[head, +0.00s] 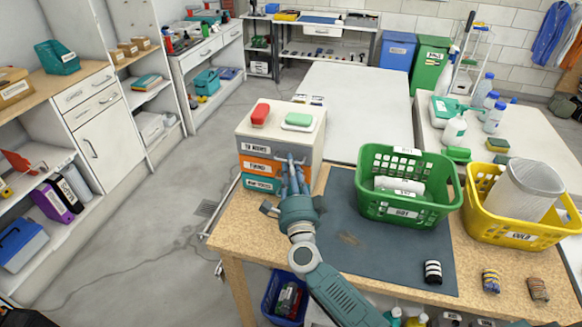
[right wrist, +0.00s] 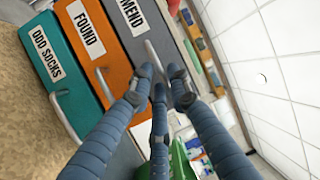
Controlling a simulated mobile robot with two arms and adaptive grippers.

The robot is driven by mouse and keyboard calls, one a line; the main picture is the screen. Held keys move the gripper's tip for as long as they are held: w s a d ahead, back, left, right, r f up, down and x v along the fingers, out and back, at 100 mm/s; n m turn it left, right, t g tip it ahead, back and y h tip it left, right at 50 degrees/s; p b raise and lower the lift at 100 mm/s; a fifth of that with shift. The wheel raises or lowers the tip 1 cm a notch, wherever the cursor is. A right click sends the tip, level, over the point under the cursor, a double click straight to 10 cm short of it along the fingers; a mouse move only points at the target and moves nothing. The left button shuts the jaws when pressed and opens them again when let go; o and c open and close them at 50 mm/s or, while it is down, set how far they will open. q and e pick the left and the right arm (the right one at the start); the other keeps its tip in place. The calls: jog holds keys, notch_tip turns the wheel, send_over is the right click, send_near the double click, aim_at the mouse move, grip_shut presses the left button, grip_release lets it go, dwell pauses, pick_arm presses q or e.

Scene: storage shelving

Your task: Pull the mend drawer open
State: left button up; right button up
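The mend drawer (head: 268,160) is the grey top drawer of a small cabinet on the bench. It looks closed, flush with the front. In the right wrist view its front (right wrist: 166,28) carries the MEND label, and its light metal bar handle (right wrist: 152,52) stands out from it. My right gripper (head: 291,165) is at this handle. In the right wrist view its three blue fingers (right wrist: 160,82) point at the front, with the handle between their tips. The tips look apart; contact with the handle is unclear. My left gripper is in neither view.
Below are the orange FOUND drawer (right wrist: 98,58) and teal ODD SOCKS drawer (right wrist: 62,80). A red item (head: 260,114) and a green one (head: 299,121) lie on the cabinet. A green basket (head: 395,212) and yellow basket (head: 530,232) stand to the right. The grey mat (head: 350,245) has clear space.

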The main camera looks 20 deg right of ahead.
grip_shut()
jog(key=s+a+p, duration=0.2)
jog(key=s+a, duration=0.5)
jog(key=s, duration=0.4)
jog(key=shift+a, duration=0.2)
jog(key=o, duration=0.6)
grip_release()
jog(key=v, duration=1.2)
jog(key=shift+f, duration=0.1)
